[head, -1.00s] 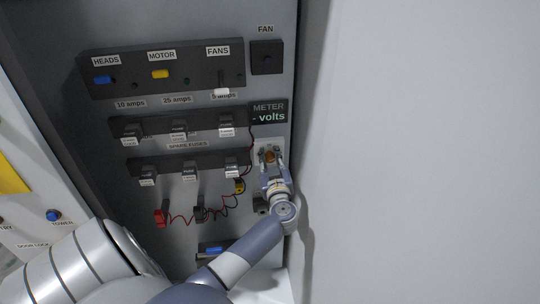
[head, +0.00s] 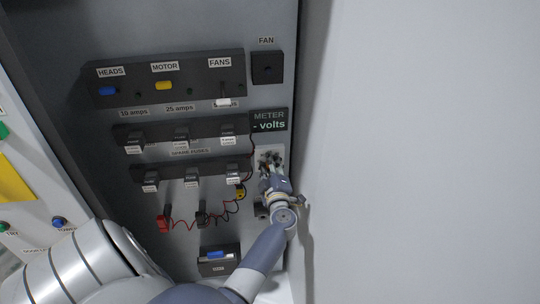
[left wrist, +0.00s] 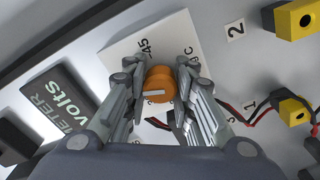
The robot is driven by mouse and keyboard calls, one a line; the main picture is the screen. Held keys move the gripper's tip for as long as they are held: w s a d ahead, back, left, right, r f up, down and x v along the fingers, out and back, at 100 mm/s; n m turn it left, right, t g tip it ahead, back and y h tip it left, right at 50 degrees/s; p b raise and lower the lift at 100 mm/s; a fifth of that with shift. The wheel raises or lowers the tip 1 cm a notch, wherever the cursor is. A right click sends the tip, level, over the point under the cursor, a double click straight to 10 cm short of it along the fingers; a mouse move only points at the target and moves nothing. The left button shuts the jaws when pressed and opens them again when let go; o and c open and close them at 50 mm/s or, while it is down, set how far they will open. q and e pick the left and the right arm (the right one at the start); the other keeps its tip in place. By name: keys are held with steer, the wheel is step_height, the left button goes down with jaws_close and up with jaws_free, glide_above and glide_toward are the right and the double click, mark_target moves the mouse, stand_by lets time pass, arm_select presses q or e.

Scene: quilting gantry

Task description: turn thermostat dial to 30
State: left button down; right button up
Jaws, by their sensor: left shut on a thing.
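The thermostat dial (left wrist: 160,85) is an orange-brown round knob with a white pointer line, on a white plate (left wrist: 118,52) below the meter. In the left wrist view, "45" and "C" show on the plate near the knob; fingers hide part of the scale. The pointer line lies nearly level in that view, and the number it marks cannot be told. My left gripper (head: 270,162) is shut on the dial, one finger on each side of it. In the head view its fingers mostly cover the knob. My right gripper is not in view.
Fuse rows (head: 185,135) and red and black leads (head: 190,218) lie to the left. A yellow connector (left wrist: 295,20) is near the plate. A blank pale surface fills the right side.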

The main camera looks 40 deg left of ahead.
arm_select(q)
steer(key=n, duration=0.2)
steer(key=n+b, duration=0.1)
steer(key=n, duration=0.2)
steer(key=shift+f+n, duration=0.2)
steer(key=shift+n, duration=0.1)
steer(key=n+b, duration=0.1)
steer(key=n, duration=0.4)
steer(key=shift+b, duration=0.35)
steer(key=c, duration=1.3)
jaws_free()
steer(key=shift+c, duration=0.2)
steer(key=shift+r, duration=0.15)
